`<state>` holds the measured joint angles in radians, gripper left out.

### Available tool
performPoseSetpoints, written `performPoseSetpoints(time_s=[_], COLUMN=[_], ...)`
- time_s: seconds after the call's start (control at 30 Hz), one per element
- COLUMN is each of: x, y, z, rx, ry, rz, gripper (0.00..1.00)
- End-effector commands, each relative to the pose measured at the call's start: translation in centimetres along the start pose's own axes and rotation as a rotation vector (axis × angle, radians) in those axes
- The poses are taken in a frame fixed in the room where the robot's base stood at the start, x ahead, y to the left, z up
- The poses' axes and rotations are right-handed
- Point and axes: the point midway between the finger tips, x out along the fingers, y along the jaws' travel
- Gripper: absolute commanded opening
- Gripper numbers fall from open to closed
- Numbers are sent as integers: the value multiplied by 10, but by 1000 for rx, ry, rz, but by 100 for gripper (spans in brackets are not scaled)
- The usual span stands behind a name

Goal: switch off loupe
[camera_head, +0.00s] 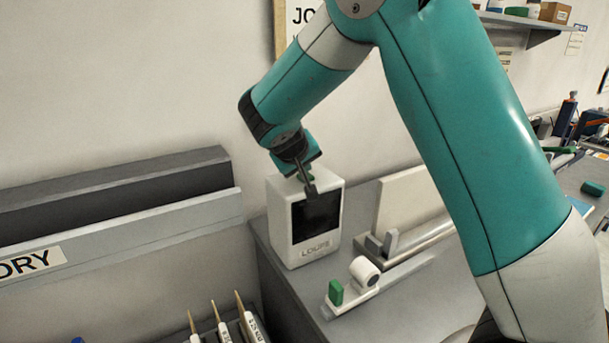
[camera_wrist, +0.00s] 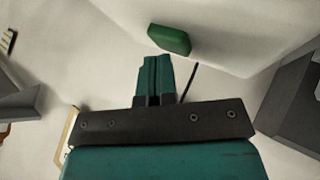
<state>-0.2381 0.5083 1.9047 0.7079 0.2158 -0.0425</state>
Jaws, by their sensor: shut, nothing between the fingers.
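The loupe (camera_head: 318,252) is a white upright box with a dark screen and the word LOUPE on its front. It stands on the grey bench, in the middle of the head view. My gripper (camera_head: 311,190) overlaps the top of the box in that view, so part of the top is hidden. In the wrist view my gripper (camera_wrist: 157,75) is shut and empty, its teal fingers together. A green block-like piece (camera_wrist: 170,39) sits on a white surface just beyond the fingertips, with a visible gap. It looks like a switch on the loupe, but I cannot tell for sure.
A small white fixture with a green block (camera_head: 336,292) lies in front of the loupe. A pale panel (camera_head: 405,200) and metal rail stand to its right. A grey ledge (camera_head: 120,235) is at left, with several wooden-tipped sticks (camera_head: 218,312) below.

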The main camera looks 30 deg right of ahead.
Motion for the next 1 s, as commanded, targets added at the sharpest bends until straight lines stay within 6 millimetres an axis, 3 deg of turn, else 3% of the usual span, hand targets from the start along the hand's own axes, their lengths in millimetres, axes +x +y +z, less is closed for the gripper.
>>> performPoseSetpoints(time_s=[1.0], x=[-7], y=[5], z=[-5], rx=[0], ry=[-1], rz=[0], gripper=[0])
